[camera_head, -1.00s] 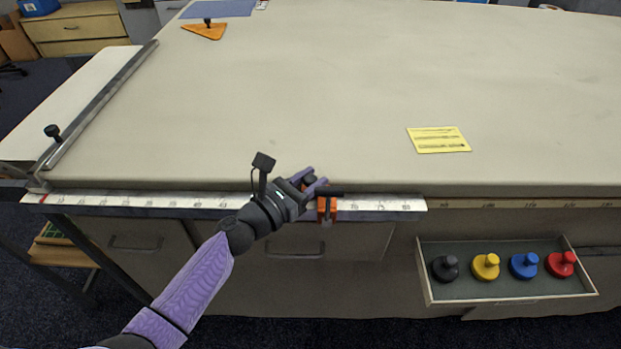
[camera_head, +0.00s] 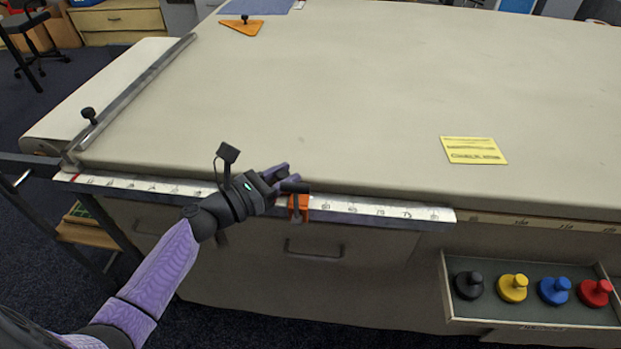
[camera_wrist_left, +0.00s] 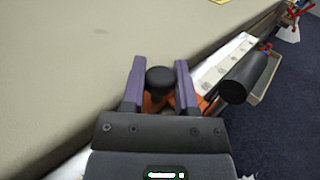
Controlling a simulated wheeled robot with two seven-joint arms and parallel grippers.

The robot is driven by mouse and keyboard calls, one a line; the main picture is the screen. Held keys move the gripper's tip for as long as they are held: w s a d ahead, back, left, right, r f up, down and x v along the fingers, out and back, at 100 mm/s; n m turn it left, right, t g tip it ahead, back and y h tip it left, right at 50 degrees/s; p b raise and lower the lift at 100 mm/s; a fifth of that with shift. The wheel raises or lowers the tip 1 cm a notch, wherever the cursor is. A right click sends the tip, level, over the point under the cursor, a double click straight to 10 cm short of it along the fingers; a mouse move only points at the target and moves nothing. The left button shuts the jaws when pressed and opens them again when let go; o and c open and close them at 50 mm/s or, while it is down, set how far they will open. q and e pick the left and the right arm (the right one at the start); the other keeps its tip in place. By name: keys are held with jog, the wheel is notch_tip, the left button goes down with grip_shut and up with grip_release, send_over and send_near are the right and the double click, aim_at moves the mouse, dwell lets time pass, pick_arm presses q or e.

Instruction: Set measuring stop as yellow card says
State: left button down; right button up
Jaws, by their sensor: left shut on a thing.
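The orange measuring stop (camera_head: 299,205) sits on the white ruler strip (camera_head: 395,209) along the table's front edge, right of the strip's middle. A dark bar juts from its top. My left gripper (camera_head: 287,176) is at the stop. In the left wrist view its fingers are on both sides of a round black knob (camera_wrist_left: 160,80), shut on it, with orange parts (camera_wrist_left: 150,104) showing below. The yellow card (camera_head: 473,150) lies flat on the table to the right; its writing is too small to read. My right gripper is not in view.
An open drawer (camera_head: 450,296) at the lower right holds black, yellow, blue and red knobbed weights. A metal rail (camera_head: 140,85) runs along the table's left edge. An orange triangle (camera_head: 242,27) lies at the back. The tabletop's middle is clear.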

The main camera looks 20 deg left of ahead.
pick_arm(q)
jog(key=shift+a, duration=0.15)
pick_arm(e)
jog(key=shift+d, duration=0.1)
pick_arm(q)
jog(key=c, duration=0.6)
grip_release()
jog(key=shift+o, duration=1)
jog(key=p+v, duration=0.1)
jog(key=v, duration=0.9)
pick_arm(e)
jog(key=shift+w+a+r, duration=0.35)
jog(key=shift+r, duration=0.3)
pick_arm(q)
jog(key=shift+s, duration=0.1)
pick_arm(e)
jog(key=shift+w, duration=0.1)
